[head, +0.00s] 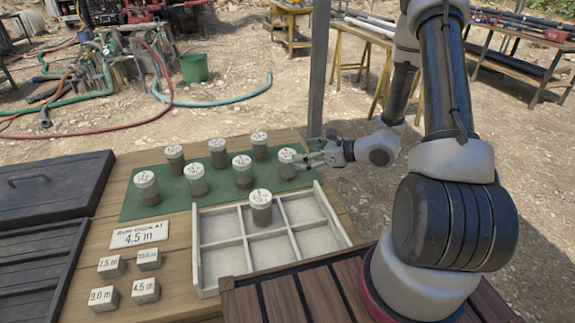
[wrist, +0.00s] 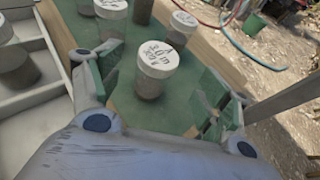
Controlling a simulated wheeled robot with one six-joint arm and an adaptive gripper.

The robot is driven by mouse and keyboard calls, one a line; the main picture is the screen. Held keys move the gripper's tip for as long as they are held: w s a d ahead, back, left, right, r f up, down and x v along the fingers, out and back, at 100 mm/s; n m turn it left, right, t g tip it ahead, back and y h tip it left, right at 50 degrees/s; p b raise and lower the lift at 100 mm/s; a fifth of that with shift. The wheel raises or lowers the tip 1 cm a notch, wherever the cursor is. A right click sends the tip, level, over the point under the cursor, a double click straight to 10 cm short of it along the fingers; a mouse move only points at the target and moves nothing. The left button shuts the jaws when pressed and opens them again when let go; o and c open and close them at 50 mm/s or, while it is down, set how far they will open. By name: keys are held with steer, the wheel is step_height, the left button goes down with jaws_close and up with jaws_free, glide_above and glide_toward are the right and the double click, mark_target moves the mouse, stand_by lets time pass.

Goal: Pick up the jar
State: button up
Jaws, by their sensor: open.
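Several grey jars with white, hand-marked lids stand on a green mat (head: 130,205). The rightmost jar (head: 287,164) is right at my gripper (head: 318,157). In the wrist view that jar (wrist: 153,72) stands upright between the two open fingers of my gripper (wrist: 160,95), with a gap on each side. Its lid carries dark writing that I cannot read fully. Another jar (head: 261,207) stands in the back middle of the white divided tray (head: 205,283). Other jars, such as one (head: 242,171) to the left, stand apart on the mat.
A sign reading 4.5 m (head: 139,235) and several labelled blocks, one marked 9.0 m (head: 104,298), lie on the wooden table left of the tray. A dark lidded case (head: 50,200) is at far left. A metal post (head: 317,70) rises behind the table near my gripper.

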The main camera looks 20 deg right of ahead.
mark_target(289, 154)
steer(key=x, duration=0.7)
steer(key=shift+w+a, duration=0.1)
steer(key=shift+a, duration=0.1)
steer(key=c, duration=1.2)
steer(key=shift+c, duration=0.7)
steer(key=shift+r, duration=0.2)
